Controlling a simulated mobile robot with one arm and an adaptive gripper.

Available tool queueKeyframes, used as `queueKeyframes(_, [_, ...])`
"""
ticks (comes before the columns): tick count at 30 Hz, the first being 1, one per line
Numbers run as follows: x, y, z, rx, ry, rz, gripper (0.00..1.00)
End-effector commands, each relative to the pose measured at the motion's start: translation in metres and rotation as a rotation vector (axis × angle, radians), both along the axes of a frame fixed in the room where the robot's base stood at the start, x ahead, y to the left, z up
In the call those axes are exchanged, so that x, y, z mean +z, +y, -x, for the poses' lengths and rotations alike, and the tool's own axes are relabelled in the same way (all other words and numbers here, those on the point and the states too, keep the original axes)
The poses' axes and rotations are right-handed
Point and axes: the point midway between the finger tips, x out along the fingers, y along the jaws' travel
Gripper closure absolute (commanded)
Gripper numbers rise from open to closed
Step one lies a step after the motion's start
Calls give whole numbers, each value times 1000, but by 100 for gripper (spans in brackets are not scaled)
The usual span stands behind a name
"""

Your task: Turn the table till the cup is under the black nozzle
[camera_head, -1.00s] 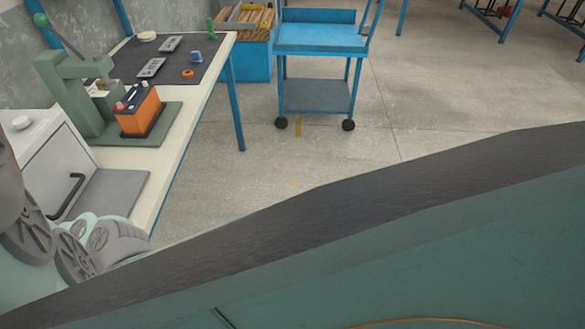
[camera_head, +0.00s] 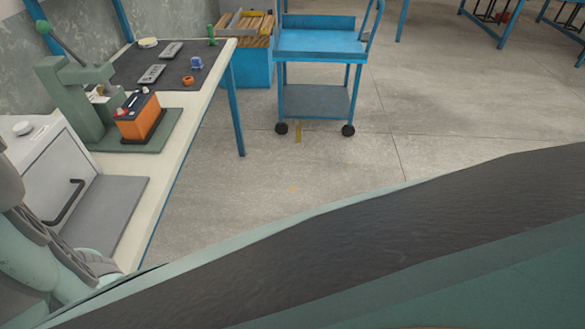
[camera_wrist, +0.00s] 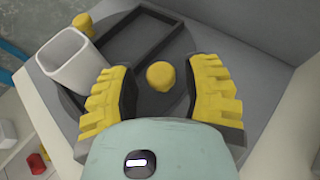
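In the wrist view, my gripper (camera_wrist: 160,90) is open, its two yellow-padded fingers spread wide. A round yellow peg (camera_wrist: 160,76) shows between the fingertips, with a gap on both sides. A white, square-sided cup (camera_wrist: 72,62) stands to the left of the left finger. A second yellow peg (camera_wrist: 83,24) is beyond the cup. The cup and pegs are on a dark grey round table (camera_wrist: 62,101), partly hidden by my fingers. I cannot make out the black nozzle in either view. The head view does not show my gripper, the cup or the round table.
In the head view, a bench (camera_head: 169,154) holds a green press (camera_head: 83,98) and an orange battery (camera_head: 140,118). A blue cart (camera_head: 318,44) stands beyond open floor.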

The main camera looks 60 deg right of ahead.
Motion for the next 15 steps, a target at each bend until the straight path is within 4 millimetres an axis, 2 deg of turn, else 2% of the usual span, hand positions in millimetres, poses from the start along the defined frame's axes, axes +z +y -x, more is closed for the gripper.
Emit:
queueKeyframes(2, [0,0,0,0,0,0,62])
queueKeyframes(13, [0,0,0,0,1,0,100])
queueKeyframes(15, [0,0,0,0,1,0,100])
